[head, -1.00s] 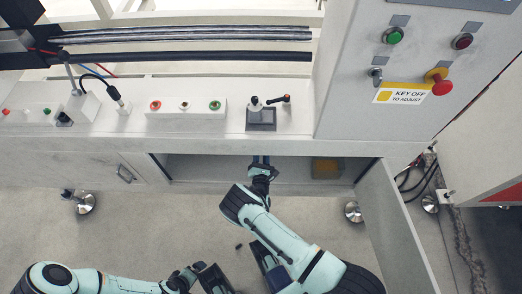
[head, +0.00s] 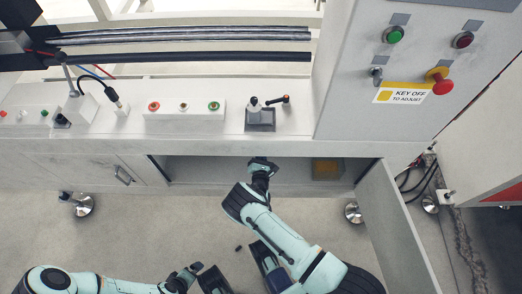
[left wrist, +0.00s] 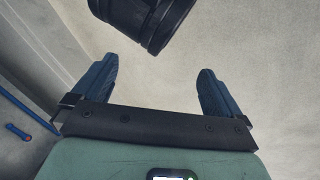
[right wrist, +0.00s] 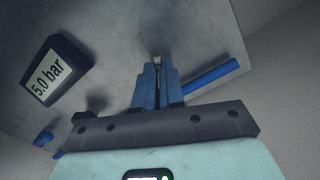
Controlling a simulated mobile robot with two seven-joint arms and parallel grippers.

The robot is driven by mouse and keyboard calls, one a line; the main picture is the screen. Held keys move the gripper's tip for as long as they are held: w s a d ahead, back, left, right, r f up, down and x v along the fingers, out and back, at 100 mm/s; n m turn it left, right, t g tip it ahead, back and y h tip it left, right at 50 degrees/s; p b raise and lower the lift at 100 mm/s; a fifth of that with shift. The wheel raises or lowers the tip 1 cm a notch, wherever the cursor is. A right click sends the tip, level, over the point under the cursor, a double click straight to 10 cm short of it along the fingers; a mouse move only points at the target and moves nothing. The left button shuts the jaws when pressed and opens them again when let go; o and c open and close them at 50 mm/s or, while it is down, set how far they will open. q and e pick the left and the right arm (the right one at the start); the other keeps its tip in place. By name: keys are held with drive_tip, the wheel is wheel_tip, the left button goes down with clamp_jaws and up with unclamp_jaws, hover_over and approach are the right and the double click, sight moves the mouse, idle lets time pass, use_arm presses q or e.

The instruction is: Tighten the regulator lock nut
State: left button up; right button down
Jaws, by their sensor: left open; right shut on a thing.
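My right gripper (right wrist: 157,66) is shut on a small pale metal piece, seemingly the regulator lock nut (right wrist: 157,58), in front of a grey panel. Only a little of the piece shows between the blue fingertips. In the head view the right arm reaches into the open cabinet below the counter, and its fingertips are hidden there. A dark pressure display (right wrist: 54,80) reading "5.0 bar" is left of the fingers. My left gripper (left wrist: 158,88) is open and empty, over the floor outside the cabinet.
A blue pipe (right wrist: 212,77) runs right of the right fingers. A small red and blue fitting (right wrist: 43,138) is at lower left. The cabinet door (head: 392,222) stands open at the right.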

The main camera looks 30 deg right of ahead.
use_arm(q)
drive_tip(key=s+d+r+g+p, duration=0.1)
drive_tip(key=s+d+r+p, duration=0.1)
drive_tip(key=s+r+p, duration=0.1)
drive_tip(key=shift+s+d+r+g+h, duration=0.25)
drive_tip(key=shift+s+r+g+h, duration=0.2)
drive_tip(key=shift+s, duration=0.6)
use_arm(e)
drive_tip(key=shift+s+f+m, duration=0.1)
drive_tip(key=shift+f+m, duration=0.05)
drive_tip(key=shift+m, duration=2.95)
drive_tip(key=shift+f+m, duration=0.15)
drive_tip(key=shift+m, duration=2.95)
use_arm(q)
drive_tip(key=shift+s, duration=0.1)
use_arm(e)
drive_tip(key=c, duration=1.2)
unclamp_jaws()
drive_tip(key=shift+c, duration=0.2)
use_arm(q)
drive_tip(key=shift+r, duration=0.1)
drive_tip(key=shift+m+g, duration=0.3)
drive_tip(key=shift+g, duration=0.15)
drive_tip(key=s+r+p, duration=0.1)
drive_tip(key=s+d+r+p, duration=0.1)
drive_tip(key=s+r+p, duration=0.1)
drive_tip(key=shift+d, duration=0.1)
use_arm(e)
drive_tip(key=v, duration=1.3)
drive_tip(key=shift+s, duration=0.2)
